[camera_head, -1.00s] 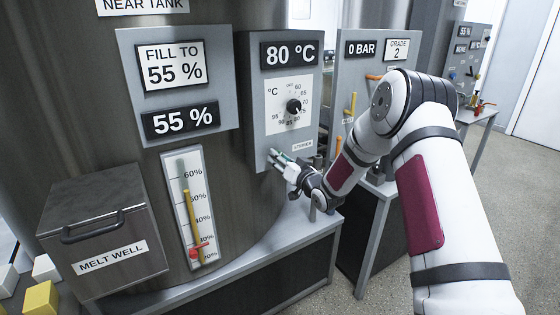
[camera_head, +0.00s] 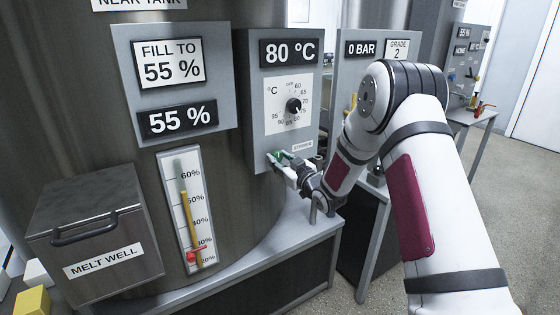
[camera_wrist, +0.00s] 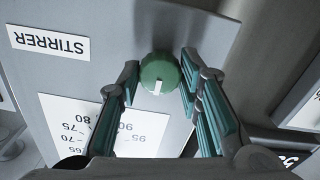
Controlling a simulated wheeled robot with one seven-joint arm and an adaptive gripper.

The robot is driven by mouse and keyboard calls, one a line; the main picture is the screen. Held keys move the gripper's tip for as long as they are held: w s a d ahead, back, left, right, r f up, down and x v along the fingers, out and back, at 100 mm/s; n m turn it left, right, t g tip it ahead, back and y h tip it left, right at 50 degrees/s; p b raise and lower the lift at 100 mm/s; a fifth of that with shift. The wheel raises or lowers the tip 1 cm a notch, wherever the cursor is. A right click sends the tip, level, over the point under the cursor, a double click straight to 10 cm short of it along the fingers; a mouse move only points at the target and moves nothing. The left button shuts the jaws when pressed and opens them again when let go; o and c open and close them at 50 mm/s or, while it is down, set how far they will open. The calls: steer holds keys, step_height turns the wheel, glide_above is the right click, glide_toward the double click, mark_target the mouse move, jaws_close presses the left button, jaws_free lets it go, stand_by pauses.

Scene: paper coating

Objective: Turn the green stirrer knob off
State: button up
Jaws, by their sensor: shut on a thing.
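The green stirrer knob (camera_wrist: 160,72) shows in the wrist view on the grey panel, beside the STIRRER label (camera_wrist: 48,38). A white mark on the knob's face points toward the bottom of that view. My gripper (camera_wrist: 160,66) has one finger on each side of the knob and is shut on it. The fingers largely hide the knob there.
A black temperature dial (camera_head: 293,106) sits above the knob under an 80 °C display (camera_head: 290,52). A level gauge (camera_head: 188,210) and the melt well box (camera_head: 95,235) are to the left. A pressure panel (camera_head: 345,75) stands close behind my arm on the right.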

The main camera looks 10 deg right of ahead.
stand_by(0.3)
steer(key=o, duration=1.2)
steer(key=shift+c, duration=0.2)
steer(key=v, duration=1.2)
